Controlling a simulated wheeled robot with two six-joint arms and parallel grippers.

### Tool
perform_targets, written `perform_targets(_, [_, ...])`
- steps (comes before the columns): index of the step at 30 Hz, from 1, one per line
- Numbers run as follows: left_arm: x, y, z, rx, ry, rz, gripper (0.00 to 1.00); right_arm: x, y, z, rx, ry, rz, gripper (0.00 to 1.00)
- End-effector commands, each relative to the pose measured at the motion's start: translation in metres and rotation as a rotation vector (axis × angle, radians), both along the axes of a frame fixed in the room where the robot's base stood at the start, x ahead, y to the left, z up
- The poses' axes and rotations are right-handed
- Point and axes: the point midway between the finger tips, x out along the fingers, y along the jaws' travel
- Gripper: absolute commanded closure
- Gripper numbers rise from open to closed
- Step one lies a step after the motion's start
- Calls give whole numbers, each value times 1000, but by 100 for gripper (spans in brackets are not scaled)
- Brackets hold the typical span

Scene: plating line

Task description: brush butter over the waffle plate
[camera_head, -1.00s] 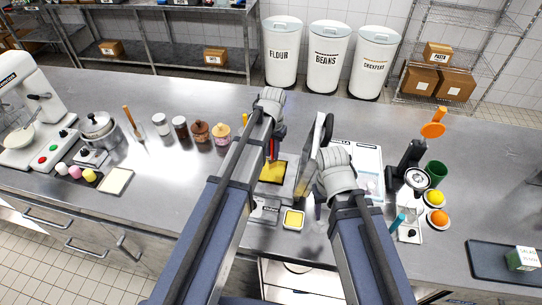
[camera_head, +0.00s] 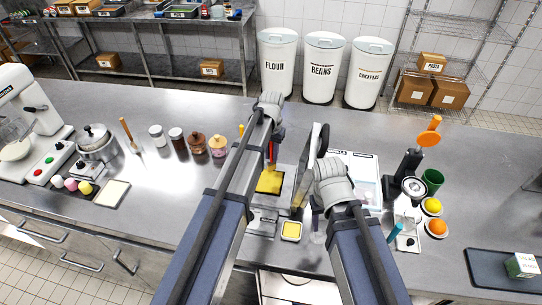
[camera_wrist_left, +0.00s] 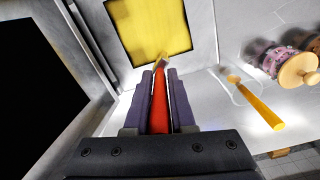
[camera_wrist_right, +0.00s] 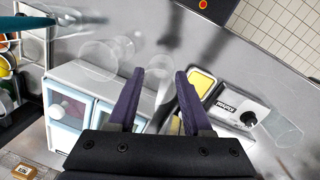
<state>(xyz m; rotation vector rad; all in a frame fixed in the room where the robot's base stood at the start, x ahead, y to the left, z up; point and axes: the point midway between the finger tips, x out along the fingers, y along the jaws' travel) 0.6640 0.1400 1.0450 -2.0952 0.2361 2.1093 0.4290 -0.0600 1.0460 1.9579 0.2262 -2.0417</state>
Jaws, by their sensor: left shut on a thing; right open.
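The waffle plate (camera_head: 270,181) is the yellow lower plate of the open waffle iron (camera_head: 277,205), whose lid (camera_head: 312,150) stands raised at its right. It also shows yellow in the left wrist view (camera_wrist_left: 150,28). My left gripper (camera_wrist_left: 160,75) is shut on the red handle of the brush (camera_wrist_left: 160,105). The brush tip (camera_wrist_left: 162,60) lies at the near edge of the yellow plate in that view; whether it touches is unclear. The butter dish (camera_head: 291,230) stands in front of the iron and shows in the right wrist view (camera_wrist_right: 203,82). My right gripper (camera_wrist_right: 155,95) is open and empty.
A white box (camera_head: 358,172) stands right of the iron. Several jars (camera_head: 197,144) stand left of it. A clear glass (camera_head: 318,236) is near the butter dish. Fruit (camera_head: 433,205) and a green cup (camera_head: 432,181) are at the right.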

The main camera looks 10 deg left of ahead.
Motion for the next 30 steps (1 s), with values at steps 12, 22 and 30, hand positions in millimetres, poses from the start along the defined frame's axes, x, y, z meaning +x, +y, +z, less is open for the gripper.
perform_targets(12, [0, 0, 24, 0, 0, 0, 100, 0, 0, 24, 0, 0, 0, 50])
perform_targets(22, [0, 0, 55, 0, 0, 0, 100, 0, 0, 55, 0, 0, 0, 50])
perform_targets(30, [0, 0, 60, 0, 0, 0, 100, 0, 0, 60, 0, 0, 0, 50])
